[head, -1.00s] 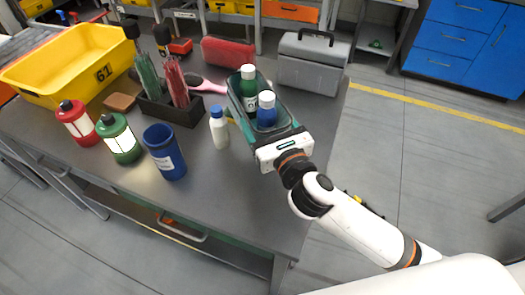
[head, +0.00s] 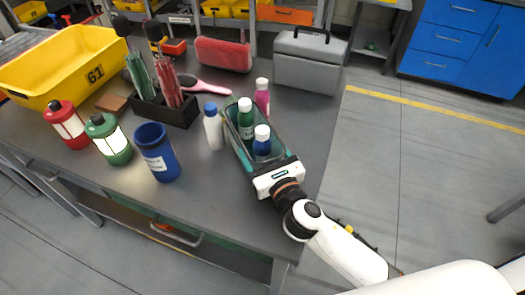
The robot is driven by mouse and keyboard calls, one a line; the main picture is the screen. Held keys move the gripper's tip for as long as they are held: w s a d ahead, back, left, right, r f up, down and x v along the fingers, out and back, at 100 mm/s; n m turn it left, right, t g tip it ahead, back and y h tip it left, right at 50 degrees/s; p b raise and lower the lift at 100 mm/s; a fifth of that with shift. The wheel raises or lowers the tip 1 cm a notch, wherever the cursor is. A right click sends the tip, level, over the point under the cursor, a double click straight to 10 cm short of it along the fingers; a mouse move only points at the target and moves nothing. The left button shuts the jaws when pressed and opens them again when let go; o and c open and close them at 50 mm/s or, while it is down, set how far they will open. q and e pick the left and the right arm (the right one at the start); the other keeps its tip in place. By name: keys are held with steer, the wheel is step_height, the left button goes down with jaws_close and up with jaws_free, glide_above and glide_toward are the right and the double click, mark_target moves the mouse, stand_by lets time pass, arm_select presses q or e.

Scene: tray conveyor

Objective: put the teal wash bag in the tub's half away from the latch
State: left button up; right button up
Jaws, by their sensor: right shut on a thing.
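The teal wash bag (head: 240,153) is a long, open-topped holder right of the table's middle. A green bottle (head: 246,120) and a blue bottle (head: 262,143), both with white caps, stand in it. My right gripper (head: 274,168) is shut on its near end; the fingertips are largely hidden. I cannot tell whether the bag touches the table. The yellow tub (head: 62,93), marked 61, is at the far left; I cannot make out a latch or its inner floor. My left gripper is not in view.
A white bottle (head: 213,130) stands close left of the bag, a pink bottle (head: 262,97) just behind it. A blue cup (head: 157,155), green bottle (head: 111,142), red bottle (head: 67,128) and dark stick holder (head: 170,111) stand between bag and tub. A grey toolbox (head: 307,68) is behind.

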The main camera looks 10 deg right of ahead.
steer(key=o, duration=1.2)
steer(key=shift+f, duration=0.1)
steer(key=shift+c, duration=0.2)
